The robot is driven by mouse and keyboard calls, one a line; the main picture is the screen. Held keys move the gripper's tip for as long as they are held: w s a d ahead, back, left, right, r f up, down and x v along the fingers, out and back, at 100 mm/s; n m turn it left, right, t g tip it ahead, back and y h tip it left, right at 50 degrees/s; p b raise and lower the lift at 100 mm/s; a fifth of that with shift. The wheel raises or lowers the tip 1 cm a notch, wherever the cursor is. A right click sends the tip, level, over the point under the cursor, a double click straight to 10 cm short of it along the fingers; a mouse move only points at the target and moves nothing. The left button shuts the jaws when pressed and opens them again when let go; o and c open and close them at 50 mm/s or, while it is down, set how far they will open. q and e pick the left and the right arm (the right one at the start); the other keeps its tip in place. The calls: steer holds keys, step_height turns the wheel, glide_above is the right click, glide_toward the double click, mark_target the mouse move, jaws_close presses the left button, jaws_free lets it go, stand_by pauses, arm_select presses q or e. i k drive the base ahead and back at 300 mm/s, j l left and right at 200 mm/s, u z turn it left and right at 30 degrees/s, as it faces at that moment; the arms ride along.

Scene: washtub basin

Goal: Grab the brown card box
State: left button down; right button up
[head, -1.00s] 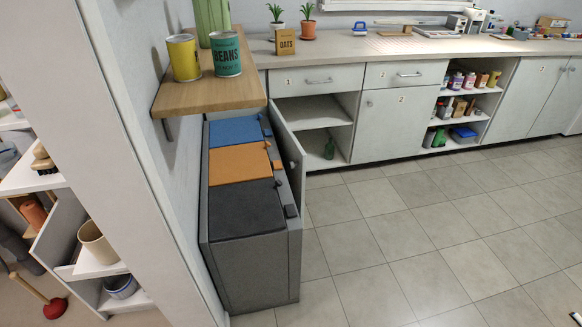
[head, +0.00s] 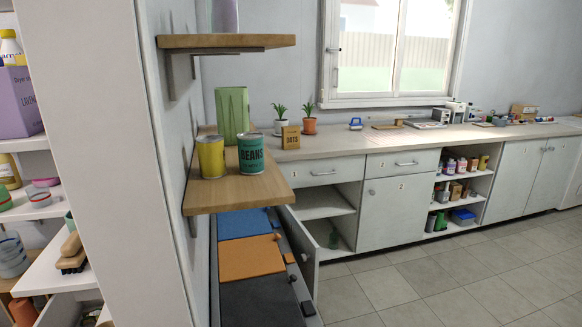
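A brown cardboard box (head: 524,111) stands far off on the counter at the right, small in the head view, among other small items. A tan box marked OATS (head: 291,138) stands upright on the near left end of the counter, next to two potted plants. Small brownish boxes (head: 456,190) also sit on an open shelf under the counter. Neither of my grippers shows in the head view, and nothing is seen touching any of these boxes.
A wooden wall shelf (head: 240,190) with a yellow can (head: 211,158) and a green BEANS can (head: 251,155) juts out at the left. The tiled floor (head: 430,290) at right is clear.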

mark_target(290, 133)
steer(key=i+l+z, duration=0.1)
steer(key=l, duration=0.25)
steer(key=i+l+z, duration=0.1)
steer(key=l, duration=0.2)
steer(key=i+l+z, duration=0.1)
steer(key=l, duration=0.25)
steer(key=i+l+z, duration=0.1)
steer(key=l, duration=0.2)
steer(key=i+l+z, duration=0.7)
steer(key=i, duration=0.2)
steer(key=i+u, duration=0.3)
steer(key=i, duration=0.35)
steer(key=i+l+u, duration=0.2)
steer(key=i+u, duration=0.15)
steer(key=i, duration=0.25)
